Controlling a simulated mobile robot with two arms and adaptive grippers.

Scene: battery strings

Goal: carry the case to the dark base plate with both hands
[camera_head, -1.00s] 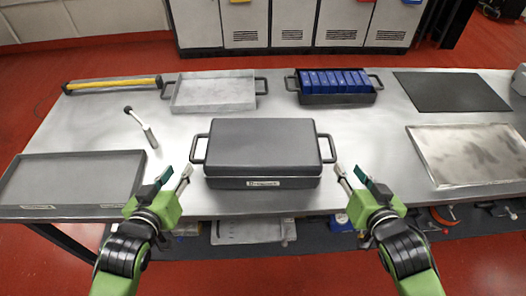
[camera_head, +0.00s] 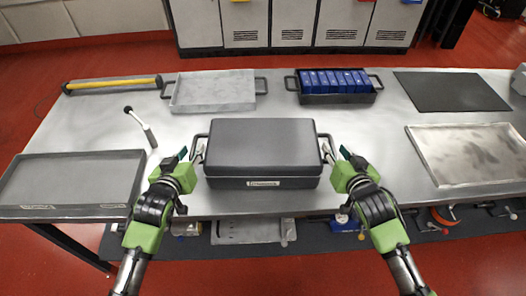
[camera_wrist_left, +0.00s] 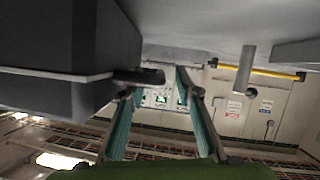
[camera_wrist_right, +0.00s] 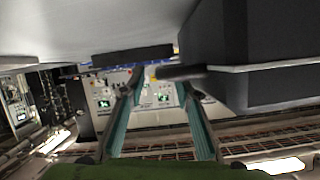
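The dark grey case (camera_head: 264,150), lid shut and label at the front, lies flat at the middle of the table with a bar handle on each side. My left gripper (camera_head: 192,153) is open at its left handle; the left wrist view shows that handle (camera_wrist_left: 140,77) near the open fingertips (camera_wrist_left: 157,82). My right gripper (camera_head: 335,153) is open at the right handle, which shows near its fingertips in the right wrist view (camera_wrist_right: 180,72). I cannot tell whether either touches. The dark base plate (camera_head: 450,91) lies flat and bare at the back right.
A tray of blue batteries (camera_head: 335,95) stands behind the case, left of the base plate. A silver plate (camera_head: 470,155) lies at the right. A pale tray (camera_head: 213,92), a yellow bar (camera_head: 113,85), a hammer-like tool (camera_head: 141,126) and a grey tray (camera_head: 72,180) are on the left.

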